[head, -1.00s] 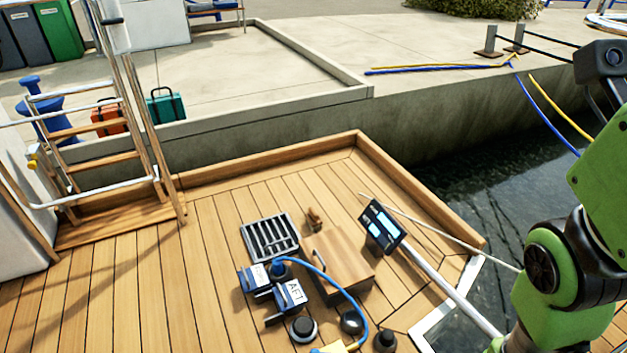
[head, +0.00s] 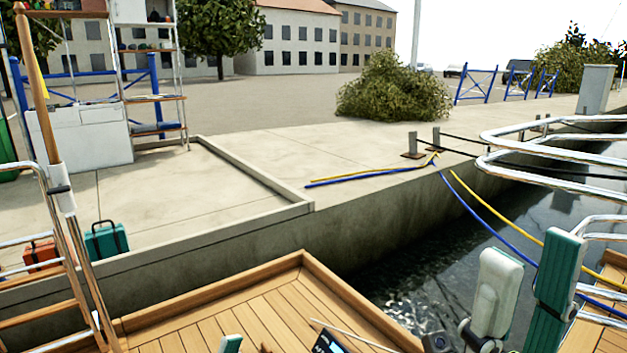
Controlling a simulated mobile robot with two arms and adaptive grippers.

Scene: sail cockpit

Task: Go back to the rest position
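My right gripper (head: 528,262) stands upright at the lower right, fingertips up, in front of the water and the steel rails. Its pale grey finger and its teal finger are apart, with nothing seen between them. A small teal tip at the bottom edge appears to belong to my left gripper (head: 230,344); the rest of it is out of frame, so its opening is hidden. A dark instrument panel (head: 328,343) is cut off at the bottom edge.
The wooden deck (head: 265,310) fills the bottom middle. Steel rails (head: 560,130) stand at the right, close to the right gripper. Beyond lies the concrete quay (head: 260,160) with a teal case (head: 106,240) and mooring lines (head: 490,225).

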